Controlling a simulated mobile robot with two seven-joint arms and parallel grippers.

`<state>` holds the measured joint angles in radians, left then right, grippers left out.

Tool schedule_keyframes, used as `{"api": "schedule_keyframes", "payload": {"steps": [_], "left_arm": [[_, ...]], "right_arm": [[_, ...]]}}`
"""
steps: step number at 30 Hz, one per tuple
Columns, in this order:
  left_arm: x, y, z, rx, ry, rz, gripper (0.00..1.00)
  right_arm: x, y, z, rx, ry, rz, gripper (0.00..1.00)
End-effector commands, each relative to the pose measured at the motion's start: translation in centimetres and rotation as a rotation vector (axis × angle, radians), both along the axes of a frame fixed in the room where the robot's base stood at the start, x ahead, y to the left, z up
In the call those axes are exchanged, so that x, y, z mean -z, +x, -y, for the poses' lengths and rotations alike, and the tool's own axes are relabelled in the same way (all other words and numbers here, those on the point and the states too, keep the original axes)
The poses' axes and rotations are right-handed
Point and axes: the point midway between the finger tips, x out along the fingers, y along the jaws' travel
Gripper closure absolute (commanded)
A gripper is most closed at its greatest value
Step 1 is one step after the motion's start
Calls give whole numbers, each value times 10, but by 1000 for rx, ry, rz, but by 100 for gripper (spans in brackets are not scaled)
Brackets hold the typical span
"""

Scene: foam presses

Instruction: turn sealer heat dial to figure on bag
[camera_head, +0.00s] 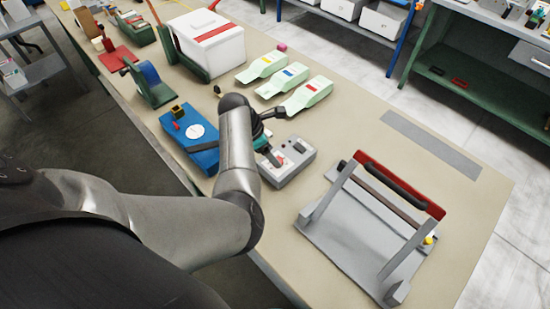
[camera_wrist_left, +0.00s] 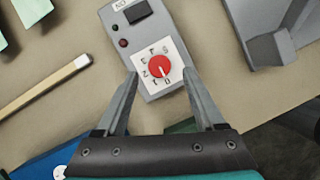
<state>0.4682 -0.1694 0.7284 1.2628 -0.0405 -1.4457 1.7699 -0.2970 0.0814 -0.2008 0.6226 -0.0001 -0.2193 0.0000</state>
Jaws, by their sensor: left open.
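A grey control box (camera_head: 291,165) sits on the bench, left of the sealer (camera_head: 375,215), which has a grey frame and a red bar. In the left wrist view its red dial (camera_wrist_left: 160,66) sits on a white plate with figures around it. A white mark on the dial seems to point toward the 0 at the bottom. My left gripper (camera_wrist_left: 160,72) is open, its fingertips on either side of the dial and apart from it. Three pale green bags lie behind: one with yellow (camera_head: 262,66), one with blue (camera_head: 284,81), one with red (camera_head: 305,94). Any figures on them are unreadable.
A blue device (camera_head: 203,158) lies left of the box, under my arm. A grey strip (camera_head: 432,144) lies at the right edge. Bare bench surrounds the sealer.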

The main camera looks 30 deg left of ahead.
Motion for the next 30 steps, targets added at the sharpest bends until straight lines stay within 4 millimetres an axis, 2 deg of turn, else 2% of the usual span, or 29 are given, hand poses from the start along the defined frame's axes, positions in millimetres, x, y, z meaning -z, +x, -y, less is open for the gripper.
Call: {"api": "schedule_keyframes", "payload": {"steps": [3, 7, 20, 30], "left_arm": [[15, 5, 3, 1, 0, 0, 29], [24, 8, 6, 1, 1, 1, 29], [29, 9, 8, 1, 1, 1, 29], [29, 9, 8, 1, 1, 1, 68]], "right_arm": [[6, 0, 0, 0, 0, 0, 50], [8, 0, 0, -1, 1, 0, 50], [9, -2, -1, 0, 0, -3, 50], [9, -4, -2, 2, 2, -7, 50]]}}
